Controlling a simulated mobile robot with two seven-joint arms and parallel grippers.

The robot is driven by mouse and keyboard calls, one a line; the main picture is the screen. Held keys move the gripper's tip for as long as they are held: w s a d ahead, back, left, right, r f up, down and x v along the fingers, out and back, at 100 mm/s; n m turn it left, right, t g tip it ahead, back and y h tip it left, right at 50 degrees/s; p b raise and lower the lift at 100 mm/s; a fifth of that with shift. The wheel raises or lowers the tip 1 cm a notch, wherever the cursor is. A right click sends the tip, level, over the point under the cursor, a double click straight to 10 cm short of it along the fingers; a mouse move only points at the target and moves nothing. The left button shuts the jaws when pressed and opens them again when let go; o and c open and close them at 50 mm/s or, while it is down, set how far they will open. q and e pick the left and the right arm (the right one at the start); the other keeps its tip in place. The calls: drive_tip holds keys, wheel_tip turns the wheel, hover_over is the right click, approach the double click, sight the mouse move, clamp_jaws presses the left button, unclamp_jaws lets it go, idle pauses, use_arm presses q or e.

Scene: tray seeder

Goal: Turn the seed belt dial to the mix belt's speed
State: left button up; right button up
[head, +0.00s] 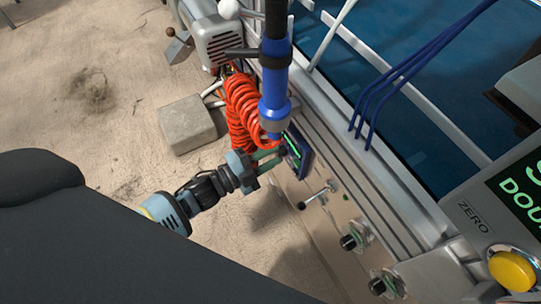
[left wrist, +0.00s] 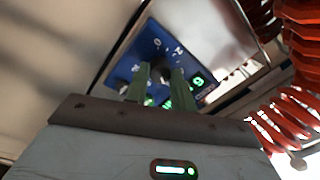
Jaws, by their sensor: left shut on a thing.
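A small blue panel (head: 297,152) with a green lit readout is on the side of the metal machine frame. In the left wrist view the blue panel (left wrist: 150,42) carries white scale marks, a dark dial knob (left wrist: 160,73) and a green readout (left wrist: 198,82), partly covered and not clearly legible. My left gripper (head: 273,158) reaches the panel from the left. Its green fingers (left wrist: 161,86) are shut on the dial knob, and they hide part of it. I cannot tell which belt the panel belongs to. My right gripper is not in view.
A coiled orange hose (head: 241,108) and a blue cylinder (head: 274,88) hang close above my left gripper. A lever (head: 316,195) and two dark knobs (head: 352,240) (head: 383,284) sit lower on the frame. A yellow button (head: 511,270) is at the right. Open sandy floor lies left.

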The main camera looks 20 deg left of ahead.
use_arm(q)
drive_tip(key=shift+m+b, duration=0.4)
drive_tip(key=shift+m, duration=1.9)
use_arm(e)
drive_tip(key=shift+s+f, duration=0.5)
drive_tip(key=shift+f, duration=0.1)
use_arm(q)
drive_tip(key=shift+m+h, duration=0.3)
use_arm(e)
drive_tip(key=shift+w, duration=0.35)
use_arm(q)
drive_tip(key=o, duration=1)
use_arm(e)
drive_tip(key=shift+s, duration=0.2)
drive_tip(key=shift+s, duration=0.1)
